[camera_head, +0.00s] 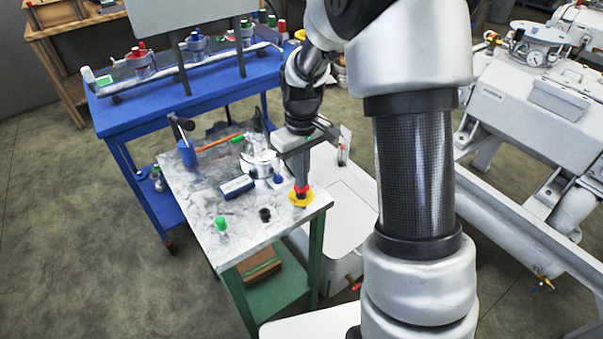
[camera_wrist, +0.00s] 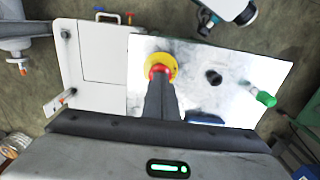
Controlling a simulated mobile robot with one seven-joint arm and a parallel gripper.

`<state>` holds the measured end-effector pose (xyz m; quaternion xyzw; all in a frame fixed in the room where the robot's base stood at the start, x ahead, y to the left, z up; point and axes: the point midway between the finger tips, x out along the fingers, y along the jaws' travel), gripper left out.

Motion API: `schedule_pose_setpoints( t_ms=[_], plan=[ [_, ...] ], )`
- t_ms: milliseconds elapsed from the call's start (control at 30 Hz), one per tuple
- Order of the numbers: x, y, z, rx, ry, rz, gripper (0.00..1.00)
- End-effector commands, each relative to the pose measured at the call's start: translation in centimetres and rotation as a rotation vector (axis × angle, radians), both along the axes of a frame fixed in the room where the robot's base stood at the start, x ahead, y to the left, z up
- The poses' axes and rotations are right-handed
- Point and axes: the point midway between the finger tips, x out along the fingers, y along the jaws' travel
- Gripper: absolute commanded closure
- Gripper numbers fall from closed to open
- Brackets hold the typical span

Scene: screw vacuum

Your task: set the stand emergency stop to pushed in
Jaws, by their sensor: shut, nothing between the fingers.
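The stand emergency stop is a red button with a yellow base (camera_head: 294,202) at the right front corner of the marble-topped stand (camera_head: 240,248). In the wrist view its yellow ring (camera_wrist: 174,66) and red rim show around my fingertips. My gripper (camera_head: 301,184) points down with its fingers together and empty. The fingertips (camera_wrist: 160,78) are over the red button and cover most of it. I cannot tell whether they touch it or how far in the button is.
On the stand top are a black knob (camera_head: 265,214), a green-capped piece (camera_head: 221,224), a blue box (camera_head: 237,187) and a metal vessel (camera_head: 259,165). A blue bench (camera_head: 130,114) stands behind. A white cabinet (camera_head: 352,215) is right of the stand, with grey machinery (camera_head: 520,95) beyond.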

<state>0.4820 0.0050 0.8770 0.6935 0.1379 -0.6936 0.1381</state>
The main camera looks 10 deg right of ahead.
Motion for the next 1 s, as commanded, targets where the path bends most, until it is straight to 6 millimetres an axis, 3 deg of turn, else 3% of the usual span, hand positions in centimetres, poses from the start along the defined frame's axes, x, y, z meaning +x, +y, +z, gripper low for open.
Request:
schedule_pose_setpoints(
  t_ms=[233,567,767,1000],
  plan=[
    [0.0,0.0,-2.5,0.001,0.001,0.000,1.00],
    [-0.2,0.0,-2.6,0.000,0.005,0.000,1.00],
    [0.1,0.2,0.0,0.001,-0.002,0.000,1.00],
    [0.7,0.5,5.7,0.000,-0.019,-0.001,1.00]
  ],
)
